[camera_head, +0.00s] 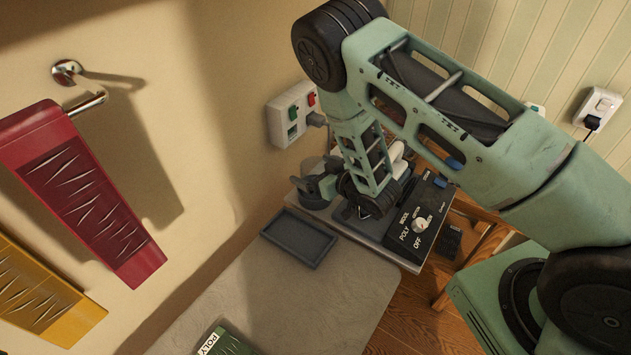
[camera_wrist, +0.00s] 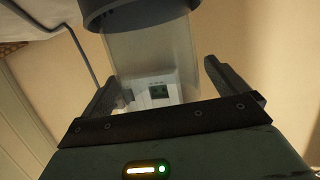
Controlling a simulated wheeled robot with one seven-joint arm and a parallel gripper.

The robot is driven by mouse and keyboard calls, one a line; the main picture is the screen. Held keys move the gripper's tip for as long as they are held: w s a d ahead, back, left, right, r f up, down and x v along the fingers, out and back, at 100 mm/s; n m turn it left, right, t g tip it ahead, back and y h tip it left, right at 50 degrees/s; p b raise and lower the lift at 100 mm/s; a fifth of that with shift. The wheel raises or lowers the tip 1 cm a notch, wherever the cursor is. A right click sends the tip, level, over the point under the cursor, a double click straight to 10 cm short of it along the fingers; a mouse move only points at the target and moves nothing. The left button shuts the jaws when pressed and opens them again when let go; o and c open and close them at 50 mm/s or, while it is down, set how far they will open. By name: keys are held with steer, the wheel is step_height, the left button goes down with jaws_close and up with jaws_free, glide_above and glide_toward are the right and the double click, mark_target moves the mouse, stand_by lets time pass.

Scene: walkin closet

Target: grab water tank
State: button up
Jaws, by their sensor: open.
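The water tank (camera_wrist: 150,55) looks like a clear, see-through cylinder with a dark grey cap in the wrist view. It stands between the two fingers of my gripper (camera_wrist: 159,74), which are spread apart, one on each side of it. I see a gap at the right finger; contact at the left finger cannot be told. In the head view my gripper (camera_head: 308,184) is low over the ironing station (camera_head: 375,250), at its back left corner. A grey cylinder (camera_head: 312,166) shows there just behind the fingers, mostly hidden by my gripper and arm.
A black control panel (camera_head: 418,222) with a knob is right of my gripper. A grey tray (camera_head: 298,238) lies on the pale ironing board (camera_head: 285,300). A white switch box (camera_head: 294,113) is on the wall behind. Red cloth (camera_head: 85,190) hangs at left.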

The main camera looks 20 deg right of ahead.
steer(key=c, duration=1.4)
steer(key=shift+r, duration=0.1)
